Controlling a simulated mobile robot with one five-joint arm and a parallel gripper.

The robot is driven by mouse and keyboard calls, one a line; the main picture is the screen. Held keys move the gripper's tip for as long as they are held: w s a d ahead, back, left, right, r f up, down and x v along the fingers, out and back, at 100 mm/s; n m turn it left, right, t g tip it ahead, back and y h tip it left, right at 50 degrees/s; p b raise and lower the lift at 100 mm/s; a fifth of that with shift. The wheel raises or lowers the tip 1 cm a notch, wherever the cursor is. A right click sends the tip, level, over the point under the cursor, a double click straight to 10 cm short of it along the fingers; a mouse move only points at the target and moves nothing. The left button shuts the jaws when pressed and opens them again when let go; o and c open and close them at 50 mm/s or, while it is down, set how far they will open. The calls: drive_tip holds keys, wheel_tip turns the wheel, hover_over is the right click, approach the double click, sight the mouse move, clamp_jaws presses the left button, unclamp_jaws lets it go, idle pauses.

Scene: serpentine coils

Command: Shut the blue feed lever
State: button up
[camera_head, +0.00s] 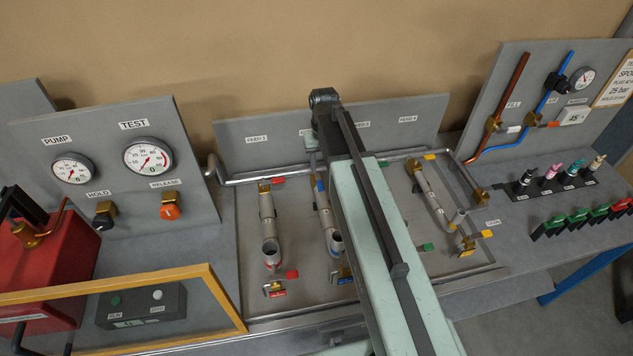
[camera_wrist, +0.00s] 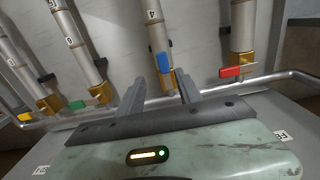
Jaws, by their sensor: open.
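The blue feed lever (camera_wrist: 163,63) lies roughly along its pipe, over a brass valve (camera_wrist: 168,80), in the wrist view. In the head view a small part of the blue lever (camera_head: 320,185) shows just left of my arm. My gripper (camera_wrist: 161,80) is open and empty, with one finger on each side of the valve in the picture. The blue lever appears between and just beyond the fingertips; I cannot tell whether they touch it. My arm hides the gripper's fingers in the head view.
The red lever (camera_wrist: 237,72) sits crosswise on the neighbouring pipe, to the right in the wrist view. Green (camera_wrist: 77,105) and yellow (camera_wrist: 25,116) levers are to the left. A metal rail pipe (camera_wrist: 292,76) runs close by. A labelled backboard (camera_head: 228,145) stands behind the coils.

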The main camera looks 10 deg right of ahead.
sight(320, 185)
drive_tip(key=shift+s+a+f+b, duration=0.2)
drive_tip(key=shift+a+f+b, duration=0.05)
drive_tip(key=shift+b, duration=0.2)
wheel_tip(320, 185, down, 7)
drive_tip(key=b, duration=0.7)
drive_tip(key=shift+a+f, duration=0.15)
clamp_jaws()
idle(0.6)
